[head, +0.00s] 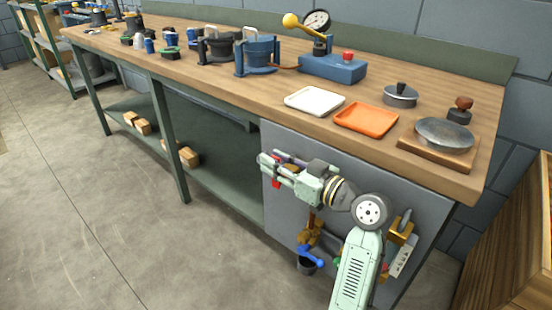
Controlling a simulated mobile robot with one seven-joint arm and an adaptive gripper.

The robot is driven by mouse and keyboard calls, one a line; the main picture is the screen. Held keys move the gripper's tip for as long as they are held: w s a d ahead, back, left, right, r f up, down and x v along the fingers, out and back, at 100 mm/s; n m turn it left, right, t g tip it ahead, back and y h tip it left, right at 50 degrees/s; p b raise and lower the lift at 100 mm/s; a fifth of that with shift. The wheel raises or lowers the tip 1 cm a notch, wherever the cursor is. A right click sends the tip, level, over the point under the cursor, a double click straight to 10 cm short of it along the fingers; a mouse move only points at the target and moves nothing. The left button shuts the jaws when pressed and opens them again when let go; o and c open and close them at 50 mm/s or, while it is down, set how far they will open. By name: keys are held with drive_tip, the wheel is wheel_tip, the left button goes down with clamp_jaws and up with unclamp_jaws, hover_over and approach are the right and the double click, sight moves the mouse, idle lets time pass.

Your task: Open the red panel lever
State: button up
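A grey panel (281,224) covers the right part of the bench front. Small red parts show beside my gripper, one under its fingers (276,183). They look like the red panel lever, but most of it is hidden behind the gripper, so its position is unclear. My gripper (266,165) reaches left across the upper left of the panel, with its fingers over or in front of the red part. I cannot tell whether the fingers touch it or how far apart they are.
Lower on the panel are a blue lever (312,258), a brown-orange fitting (309,236) and a dark cup (306,266). A yellow handle (402,229) and grey strip (402,258) sit at right. The bench top (268,99) holds trays and devices. A wooden crate (515,235) stands right. Floor at left is clear.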

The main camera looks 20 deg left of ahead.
drive_tip(key=shift+w+a, duration=0.1)
drive_tip(key=shift+a, duration=0.05)
drive_tip(key=shift+c, duration=0.2)
clamp_jaws()
idle(0.7)
